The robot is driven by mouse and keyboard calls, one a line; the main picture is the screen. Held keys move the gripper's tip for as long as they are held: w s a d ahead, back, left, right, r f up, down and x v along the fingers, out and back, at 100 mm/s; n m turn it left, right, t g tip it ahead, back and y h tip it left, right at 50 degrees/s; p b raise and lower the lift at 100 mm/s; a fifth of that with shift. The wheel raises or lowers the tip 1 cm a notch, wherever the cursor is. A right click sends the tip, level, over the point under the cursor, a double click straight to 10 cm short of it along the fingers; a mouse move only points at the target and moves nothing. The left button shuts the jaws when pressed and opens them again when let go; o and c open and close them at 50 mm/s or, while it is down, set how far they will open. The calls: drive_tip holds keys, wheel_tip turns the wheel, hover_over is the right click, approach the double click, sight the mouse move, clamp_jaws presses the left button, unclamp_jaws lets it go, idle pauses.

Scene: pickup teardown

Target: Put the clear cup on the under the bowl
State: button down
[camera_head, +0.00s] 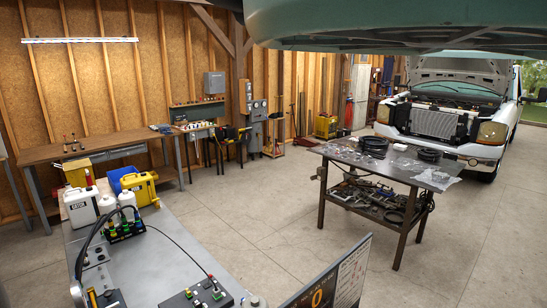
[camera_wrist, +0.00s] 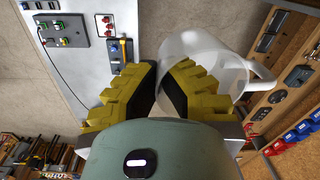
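A clear cup (camera_wrist: 207,48) with a handle on its right side is at the upper middle of the wrist view. My gripper (camera_wrist: 166,88) has two yellow ribbed fingers close together at the cup's near edge. The cup's wall appears pinched between them, with the right finger showing through the clear wall. The cup looks tilted in this view. I cannot make out a bowl in either view. My gripper and the cup do not show in the head view.
A grey bench (camera_head: 160,262) with bottles, a yellow machine (camera_head: 140,188) and control boxes stands at the lower left. A dark metal table (camera_head: 395,172) with loose parts stands right of centre. A pickup (camera_head: 450,110) is behind it. Open concrete floor lies between.

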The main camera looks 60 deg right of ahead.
wheel_tip(320, 180, up, 6)
drive_tip(key=p, duration=0.4)
drive_tip(key=shift+a, duration=0.1)
drive_tip(key=shift+f, duration=0.1)
idle(0.4)
